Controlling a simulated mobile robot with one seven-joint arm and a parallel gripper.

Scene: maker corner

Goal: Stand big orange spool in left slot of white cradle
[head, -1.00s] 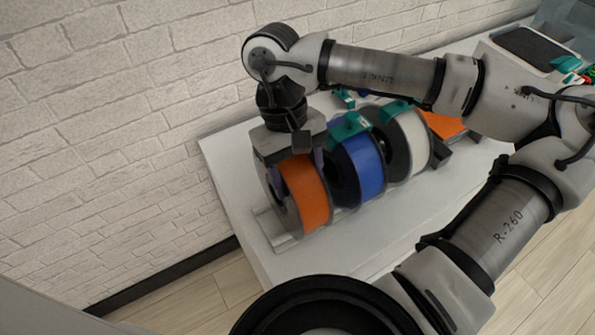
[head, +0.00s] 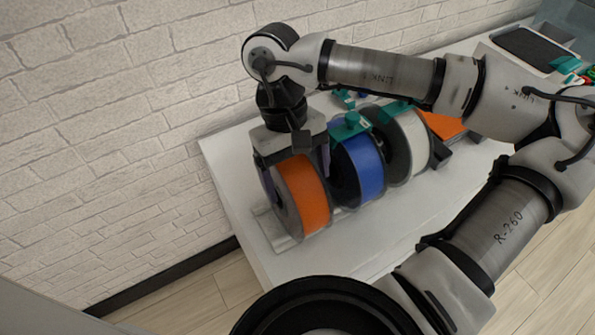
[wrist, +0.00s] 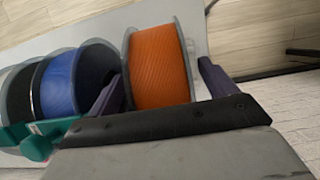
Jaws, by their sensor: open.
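The big orange spool (head: 304,194) stands upright at the left end of the row, at the cradle (head: 272,227). Its grey flanges show on both sides. In the wrist view the orange spool (wrist: 158,66) lies between my two purple fingers. My gripper (head: 296,180) is open and straddles the top of the spool, one finger beside each flange. Gaps show between fingers and flanges in the wrist view. Only a pale left edge of the cradle shows; the spool hides how it sits in the slot.
A blue spool (head: 360,168) stands close on the right, and a white spool (head: 408,146) beyond it. Teal clamp-like parts (head: 350,127) sit above them. An orange sheet (head: 442,125) and a dark tablet (head: 530,48) lie farther right. The table's left end is clear, near the brick wall.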

